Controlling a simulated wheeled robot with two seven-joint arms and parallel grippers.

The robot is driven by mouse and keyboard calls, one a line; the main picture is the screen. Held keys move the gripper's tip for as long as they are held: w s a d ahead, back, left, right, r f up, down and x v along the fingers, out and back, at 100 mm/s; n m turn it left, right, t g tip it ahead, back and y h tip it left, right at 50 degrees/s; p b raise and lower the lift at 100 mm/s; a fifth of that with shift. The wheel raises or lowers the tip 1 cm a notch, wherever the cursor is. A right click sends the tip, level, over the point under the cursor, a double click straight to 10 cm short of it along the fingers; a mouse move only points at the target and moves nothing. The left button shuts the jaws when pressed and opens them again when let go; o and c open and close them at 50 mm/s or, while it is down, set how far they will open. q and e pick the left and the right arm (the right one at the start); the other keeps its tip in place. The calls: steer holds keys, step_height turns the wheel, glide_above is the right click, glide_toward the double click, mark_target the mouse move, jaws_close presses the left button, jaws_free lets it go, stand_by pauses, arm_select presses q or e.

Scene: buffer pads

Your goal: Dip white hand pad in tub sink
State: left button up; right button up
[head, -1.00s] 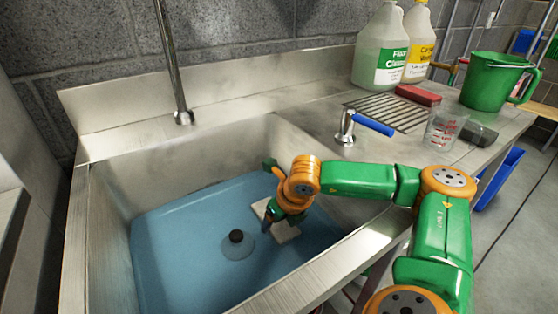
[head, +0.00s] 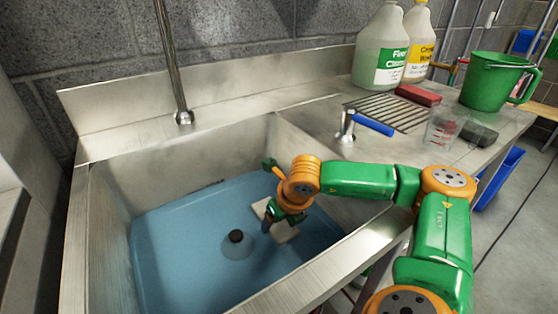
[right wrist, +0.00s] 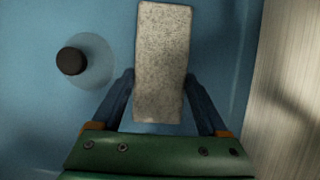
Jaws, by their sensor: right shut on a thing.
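The white hand pad (head: 285,233) is a pale, speckled rectangular block inside the tub sink (head: 110,212). The pad also shows in the right wrist view (right wrist: 161,55), pointing away from the gripper. My right gripper (head: 268,224) reaches down into the sink and is shut on the pad. In the right wrist view its two dark fingers (right wrist: 159,95) press on the pad's two long sides. Blue water (head: 175,250) lies in the sink. The pad is at or close to the water; its exact depth I cannot tell. My left gripper is not in view.
A dark drain plug (head: 236,236) stands left of the pad. The sink's right wall (right wrist: 285,80) is close to the gripper. A blue-handled tap lever (head: 372,125), a red pad (head: 418,95), a clear measuring cup (head: 440,130), a green pitcher (head: 490,82) and two jugs (head: 382,50) occupy the counter.

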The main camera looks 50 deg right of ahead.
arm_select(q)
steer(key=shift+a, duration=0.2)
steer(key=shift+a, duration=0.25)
arm_select(e)
step_height(320, 180, up, 6)
steer(key=p, duration=0.4)
steer(key=shift+r+p, duration=0.25)
steer(key=shift+p, duration=0.1)
arm_select(q)
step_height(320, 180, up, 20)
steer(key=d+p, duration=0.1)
steer(key=p, duration=1.4)
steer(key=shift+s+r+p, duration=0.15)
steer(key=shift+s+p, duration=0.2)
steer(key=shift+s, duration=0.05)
arm_select(e)
step_height(320, 180, up, 21)
steer(key=shift+f, duration=0.15)
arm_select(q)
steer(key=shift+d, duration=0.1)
